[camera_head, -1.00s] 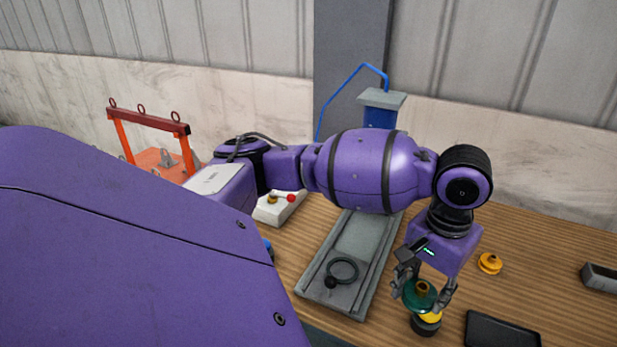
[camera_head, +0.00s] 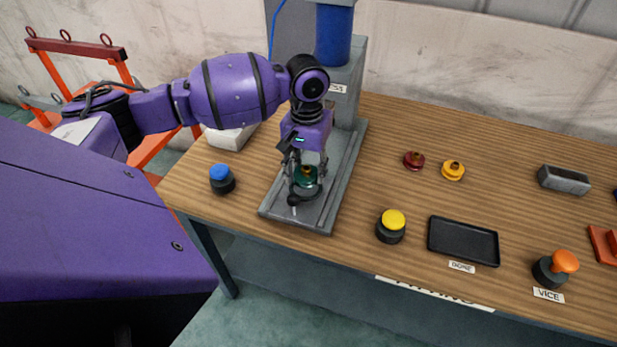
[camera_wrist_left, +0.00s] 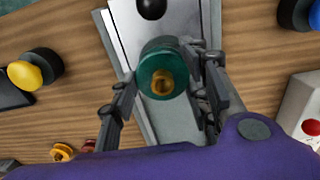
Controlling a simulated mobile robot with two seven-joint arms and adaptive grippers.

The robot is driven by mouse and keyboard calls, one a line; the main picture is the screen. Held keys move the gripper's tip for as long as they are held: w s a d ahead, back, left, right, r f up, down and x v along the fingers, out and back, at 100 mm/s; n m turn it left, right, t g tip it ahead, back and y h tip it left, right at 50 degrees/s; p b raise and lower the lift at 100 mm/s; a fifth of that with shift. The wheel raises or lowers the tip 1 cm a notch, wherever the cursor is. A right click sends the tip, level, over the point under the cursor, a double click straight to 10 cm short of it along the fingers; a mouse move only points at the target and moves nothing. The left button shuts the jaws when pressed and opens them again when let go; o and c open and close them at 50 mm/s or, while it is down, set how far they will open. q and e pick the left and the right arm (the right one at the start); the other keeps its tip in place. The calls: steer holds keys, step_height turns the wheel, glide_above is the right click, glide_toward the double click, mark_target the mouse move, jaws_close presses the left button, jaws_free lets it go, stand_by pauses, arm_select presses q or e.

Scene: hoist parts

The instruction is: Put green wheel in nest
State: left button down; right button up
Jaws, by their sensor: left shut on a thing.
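The green wheel (camera_head: 305,174), with a brass-coloured hub, is between the fingers of my left gripper (camera_head: 306,180). In the wrist view the green wheel (camera_wrist_left: 150,72) sits between the two fingers, and my left gripper (camera_wrist_left: 165,76) is shut on it. The wheel is over the front part of the grey press bed (camera_head: 333,195). I cannot tell whether the wheel touches the nest. My right gripper is not in view.
The press column with its blue cylinder (camera_head: 334,35) stands behind the bed. A blue button (camera_head: 221,179) is to the left, a yellow button (camera_head: 391,226) to the right. Red (camera_head: 414,160) and yellow (camera_head: 453,170) wheels and a black tray (camera_head: 463,241) lie farther right.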

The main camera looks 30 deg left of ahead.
mark_target(307, 179)
arm_select(q)
steer(key=shift+w+a+f, duration=0.15)
steer(key=shift+w+f, duration=0.2)
steer(key=shift+w+a+f, duration=0.15)
steer(key=shift+f, duration=0.75)
steer(key=shift+w+a+f, duration=0.1)
steer(key=shift+f, duration=0.8)
steer(key=shift+f, duration=0.15)
steer(key=c, duration=1)
jaws_free()
steer(key=shift+s+f, duration=0.1)
step_height(307, 179, up, 12)
steer(key=shift+r, duration=0.15)
